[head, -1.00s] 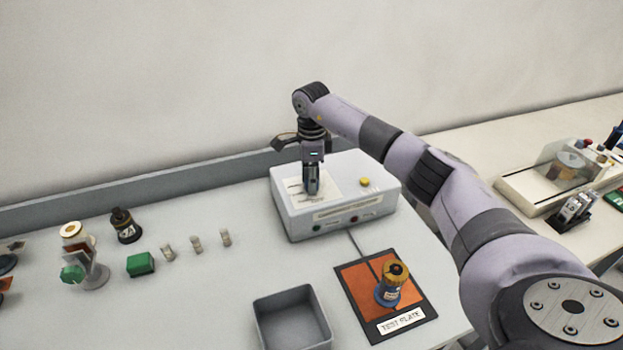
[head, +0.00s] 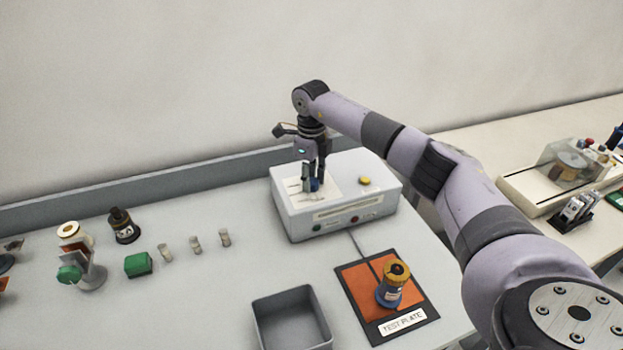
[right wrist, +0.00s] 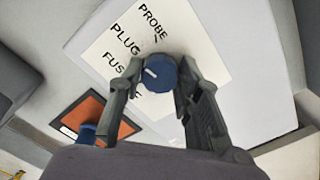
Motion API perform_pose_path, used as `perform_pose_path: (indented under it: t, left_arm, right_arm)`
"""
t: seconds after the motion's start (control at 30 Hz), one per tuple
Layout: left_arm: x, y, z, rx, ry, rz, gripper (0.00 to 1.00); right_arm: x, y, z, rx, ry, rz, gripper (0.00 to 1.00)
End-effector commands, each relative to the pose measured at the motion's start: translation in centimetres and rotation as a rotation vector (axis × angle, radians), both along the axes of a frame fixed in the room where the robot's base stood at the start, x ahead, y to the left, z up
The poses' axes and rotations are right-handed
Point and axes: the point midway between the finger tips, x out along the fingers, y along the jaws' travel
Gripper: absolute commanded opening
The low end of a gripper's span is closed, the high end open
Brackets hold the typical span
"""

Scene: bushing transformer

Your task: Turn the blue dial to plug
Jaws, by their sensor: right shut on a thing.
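The blue dial (right wrist: 161,75) stands on a white label card on top of the white box (head: 340,220). In the right wrist view the card (right wrist: 200,50) reads PROBE, PLUG and FUSE around the dial. The dial's white mark lies on its left part, towards the PLUG and FUSE side; I cannot tell exactly which word it meets. My right gripper (head: 314,186) points down over the box and is shut on the dial, one finger on each side, as the right wrist view (right wrist: 160,78) also shows. My left gripper is not in view.
The box has a yellow button (head: 365,181). In front are the orange test plate (head: 361,290) with a blue and brown bushing (head: 391,286) and an empty grey bin (head: 291,318). A green block (head: 138,264), small cylinders and a dark bushing (head: 123,227) stand left.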

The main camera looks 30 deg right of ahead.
Motion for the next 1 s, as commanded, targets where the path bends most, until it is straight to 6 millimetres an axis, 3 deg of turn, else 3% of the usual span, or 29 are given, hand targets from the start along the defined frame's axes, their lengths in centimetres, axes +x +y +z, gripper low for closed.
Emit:
perform_pose_path:
  t: [0.57,0.6,0.9,1.0]
  left_arm:
    - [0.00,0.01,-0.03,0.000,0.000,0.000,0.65]
    - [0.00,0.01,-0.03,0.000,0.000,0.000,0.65]
    - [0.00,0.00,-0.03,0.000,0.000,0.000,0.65]
    - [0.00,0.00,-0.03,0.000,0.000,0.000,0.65]
  right_arm:
    - [0.10,-0.07,0.16,-0.001,-0.005,-0.042,0.04]
    - [0.10,-0.07,0.16,-0.001,-0.005,-0.042,0.32]
    - [0.05,-0.04,0.08,0.000,-0.002,-0.041,0.52]
    - [0.04,-0.03,0.06,-0.001,-0.001,-0.041,0.52]
